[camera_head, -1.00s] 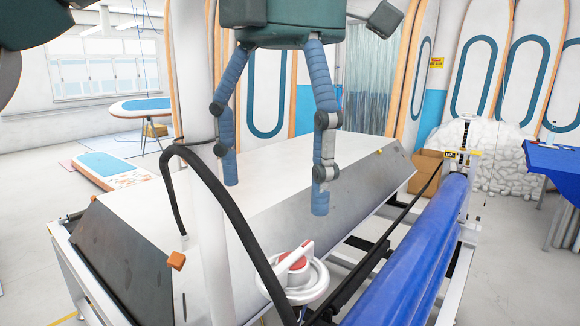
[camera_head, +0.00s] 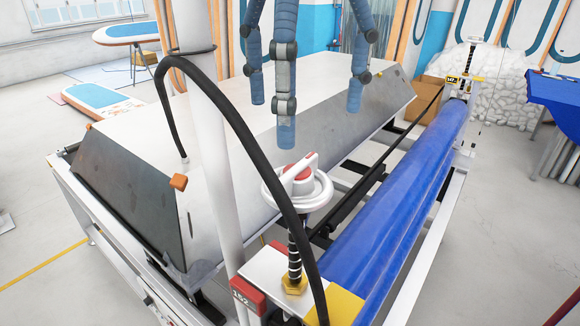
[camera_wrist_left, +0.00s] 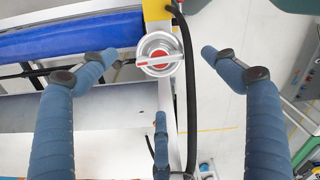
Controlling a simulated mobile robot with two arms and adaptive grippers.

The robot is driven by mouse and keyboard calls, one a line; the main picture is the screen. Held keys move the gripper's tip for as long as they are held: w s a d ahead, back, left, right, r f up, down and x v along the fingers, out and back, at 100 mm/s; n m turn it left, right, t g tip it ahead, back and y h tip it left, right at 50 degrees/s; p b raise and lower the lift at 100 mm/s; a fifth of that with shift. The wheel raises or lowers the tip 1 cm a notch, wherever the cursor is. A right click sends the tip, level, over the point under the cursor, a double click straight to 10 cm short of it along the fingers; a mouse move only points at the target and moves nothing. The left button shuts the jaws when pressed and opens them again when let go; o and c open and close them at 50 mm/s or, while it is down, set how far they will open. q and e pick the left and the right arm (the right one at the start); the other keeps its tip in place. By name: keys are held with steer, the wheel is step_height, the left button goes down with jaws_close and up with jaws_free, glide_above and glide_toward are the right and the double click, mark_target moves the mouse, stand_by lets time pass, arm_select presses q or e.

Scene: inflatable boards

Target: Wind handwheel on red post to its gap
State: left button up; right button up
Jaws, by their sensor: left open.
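A white handwheel (camera_head: 297,188) with a red hub and a white bar across it sits on top of a dark threaded screw (camera_head: 294,250) with a brass nut at its foot. A red block marked 152 (camera_head: 247,295) is beside the screw's base. My left gripper (camera_head: 300,112) is open, its blue fingers pointing down above and behind the wheel, apart from it. In the left wrist view the handwheel (camera_wrist_left: 160,54) lies between the spread outer fingers, with the third finger below it. The gap under the screw is not clearly visible. My right gripper is not in view.
A black hose (camera_head: 235,120) arches in front of the wheel's left side. A long blue roller (camera_head: 400,215) runs to a far post with a yellow tag (camera_head: 462,79). A white-topped machine bed (camera_head: 225,115) lies behind. A blue table (camera_head: 555,95) stands at right.

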mark_target(297, 166)
arm_select(q)
step_height(297, 166, down, 8)
steer(key=shift+w+a+f, duration=0.1)
steer(key=shift+w+a, duration=0.05)
steer(key=shift+f, duration=0.3)
steer(key=shift+c, duration=0.2)
steer(key=c, duration=1.1)
